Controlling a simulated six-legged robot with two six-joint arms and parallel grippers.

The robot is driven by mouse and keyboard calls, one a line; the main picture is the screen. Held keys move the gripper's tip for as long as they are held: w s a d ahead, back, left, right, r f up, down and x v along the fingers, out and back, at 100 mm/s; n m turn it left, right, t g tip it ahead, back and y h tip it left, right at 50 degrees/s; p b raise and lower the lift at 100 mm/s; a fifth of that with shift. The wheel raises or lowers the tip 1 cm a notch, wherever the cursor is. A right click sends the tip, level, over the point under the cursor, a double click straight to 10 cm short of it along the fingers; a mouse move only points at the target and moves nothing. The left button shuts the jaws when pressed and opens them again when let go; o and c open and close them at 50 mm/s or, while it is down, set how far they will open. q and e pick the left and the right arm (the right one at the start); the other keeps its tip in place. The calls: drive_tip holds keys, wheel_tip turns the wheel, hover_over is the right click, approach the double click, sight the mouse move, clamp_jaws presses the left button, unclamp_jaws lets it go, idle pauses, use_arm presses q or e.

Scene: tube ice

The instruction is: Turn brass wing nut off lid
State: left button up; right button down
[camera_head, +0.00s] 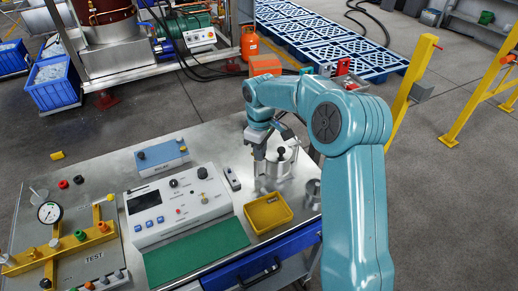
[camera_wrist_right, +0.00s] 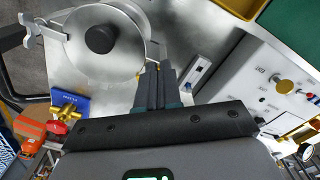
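The metal pot (camera_head: 274,166) stands at the far right of the steel bench. Its round lid (camera_wrist_right: 80,60) has a black knob (camera_wrist_right: 102,38) and a metal clamp arm at one side. A small brass-coloured bit (camera_wrist_right: 138,75), perhaps the wing nut, shows at the lid's edge, right beside my right fingertips; most of it is hidden. My right gripper (camera_wrist_right: 159,72) is at the lid's edge, its fingers close together. I cannot tell whether they hold the brass part. In the head view the right gripper (camera_head: 262,160) is at the pot's left side. My left gripper is not in view.
A yellow tray (camera_head: 268,212), a white control box (camera_head: 178,206) and a small grey device (camera_head: 232,178) are near the pot. A metal cup (camera_head: 313,190) stands to its right. A green mat (camera_head: 196,253) lies clear in front.

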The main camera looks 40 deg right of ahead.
drive_tip(key=n, duration=0.2)
drive_tip(key=n+p, duration=0.1)
drive_tip(key=n, duration=0.2)
drive_tip(key=shift+w+d+r+n+p, duration=0.2)
drive_tip(key=shift+d+r+n+p, duration=0.05)
drive_tip(key=shift+d+n+p, duration=0.1)
drive_tip(key=n, duration=0.1)
drive_tip(key=n+p, duration=0.1)
drive_tip(key=n, duration=0.3)
drive_tip(key=shift+w+d, duration=0.2)
drive_tip(key=shift+w, duration=0.05)
drive_tip(key=shift+n, duration=0.25)
drive_tip(key=c, duration=1.3)
unclamp_jaws()
drive_tip(key=shift+s, duration=0.1)
drive_tip(key=shift+f, duration=0.1)
wheel_tip(320, 180, up, 16)
drive_tip(key=shift+r, duration=0.2)
